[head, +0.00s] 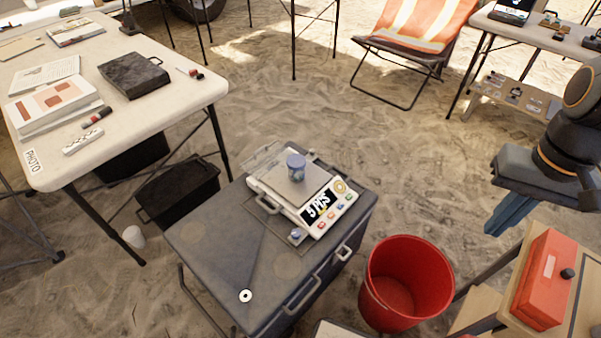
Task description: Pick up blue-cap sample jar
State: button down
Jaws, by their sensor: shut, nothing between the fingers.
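The blue-cap sample jar (296,167) stands upright on the pan of a white digital scale (262,187). The scale sits on a dark grey case (205,233) in the middle of the head view. My gripper (503,228) is at the right of the view, well apart from the jar, with its blue fingers pointing down. The fingers are together and hold nothing.
A red bucket (408,272) stands right of the case, between it and a red box (543,279). A white table (190,103) with books and a dark case is at left. A folding chair (408,55) stands behind. Sandy ground lies open between the scale and my gripper.

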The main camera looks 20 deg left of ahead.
aim_at(295, 178)
jog(key=u, duration=0.4)
jog(key=k, duration=1.1)
jog(key=u, duration=1.15)
jog(key=i, duration=0.95)
jog(key=z, duration=0.7)
